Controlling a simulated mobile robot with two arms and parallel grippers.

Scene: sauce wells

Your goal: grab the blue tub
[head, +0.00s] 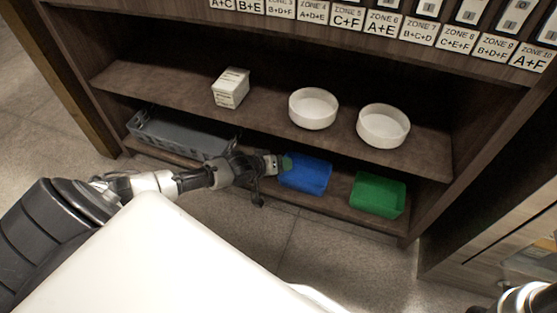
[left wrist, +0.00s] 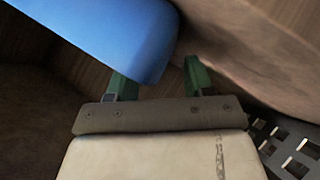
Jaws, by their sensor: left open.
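The blue tub (head: 308,176) sits on the low shelf, right of the grey crate. My left gripper (head: 283,163) reaches in from the left, its green fingertips at the tub's left end. In the left wrist view the blue tub (left wrist: 105,32) fills the upper left, its rounded edge overlapping the left finger and the gap between the fingers. The left gripper (left wrist: 160,74) is open there, fingers apart. I cannot tell whether the tub's wall lies between the fingers or beyond them.
A green tub (head: 378,196) sits to the right on the low shelf; a grey crate (head: 180,136) is at the left. The shelf above holds a white box (head: 231,88) and two white bowls (head: 313,108) (head: 383,125). Dark shelf uprights bound both sides.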

